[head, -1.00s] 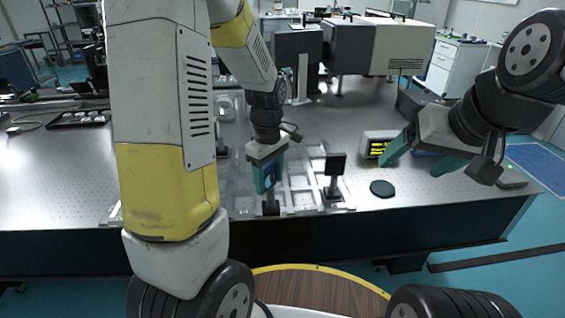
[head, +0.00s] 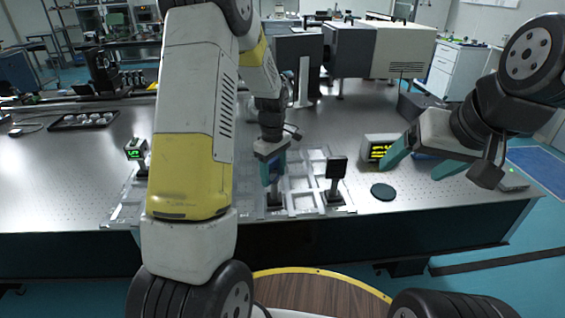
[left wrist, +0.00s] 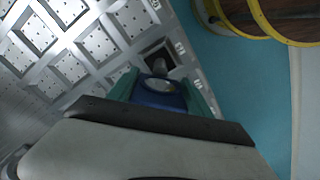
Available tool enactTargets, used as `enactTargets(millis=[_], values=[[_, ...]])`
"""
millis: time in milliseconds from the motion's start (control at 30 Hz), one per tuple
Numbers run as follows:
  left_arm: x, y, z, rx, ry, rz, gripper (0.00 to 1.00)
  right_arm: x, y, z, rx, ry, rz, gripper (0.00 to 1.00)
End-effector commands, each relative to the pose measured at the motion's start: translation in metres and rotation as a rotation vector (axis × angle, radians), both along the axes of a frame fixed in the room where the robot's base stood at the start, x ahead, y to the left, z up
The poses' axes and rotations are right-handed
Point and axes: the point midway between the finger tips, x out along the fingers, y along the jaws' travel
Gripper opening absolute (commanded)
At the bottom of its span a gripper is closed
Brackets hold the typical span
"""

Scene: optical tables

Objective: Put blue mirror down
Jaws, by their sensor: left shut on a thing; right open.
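My left gripper (head: 273,175) is shut on the blue mirror (head: 274,180), over the front part of the clear grid tray (head: 302,184). In the left wrist view the blue mirror (left wrist: 160,97) sits between the teal fingers. Its dark square base shows beyond it, over a front-edge compartment of the tray (left wrist: 103,42). I cannot tell whether the base touches the tray floor. My right gripper (head: 418,165) is open and empty, above the right side of the table.
A black-headed mount (head: 336,172) stands on the tray just right of the mirror. A mount with a green display (head: 135,150) stands at the left. A dark round disc (head: 383,192) and a yellow-text display box (head: 378,149) lie to the right.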

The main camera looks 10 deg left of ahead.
Motion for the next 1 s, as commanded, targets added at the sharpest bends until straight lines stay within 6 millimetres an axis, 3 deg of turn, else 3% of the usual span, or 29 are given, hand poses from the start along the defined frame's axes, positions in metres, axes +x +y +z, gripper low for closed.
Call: enactTargets(millis=[233, 267, 367, 767, 1000], values=[[0.000, 0.000, -0.002, 0.000, -0.001, 0.000, 0.00, 0.000, 0.000, 0.000, 0.000, 0.000, 0.000, 0.80], [0.000, 0.000, -0.003, 0.000, 0.000, 0.000, 0.62, 0.000, 0.000, 0.000, 0.000, 0.000, 0.000, 0.80], [0.000, 0.000, -0.002, 0.000, 0.000, 0.000, 0.80, 0.000, 0.000, 0.000, 0.000, 0.000, 0.000, 0.80], [0.000, 0.000, 0.004, 0.000, -0.002, 0.000, 0.80, 0.000, 0.000, 0.000, 0.000, 0.000, 0.000, 0.80], [0.001, 0.000, 0.048, -0.001, -0.006, 0.001, 0.80, 0.000, 0.000, 0.000, 0.000, 0.000, 0.000, 0.80]])
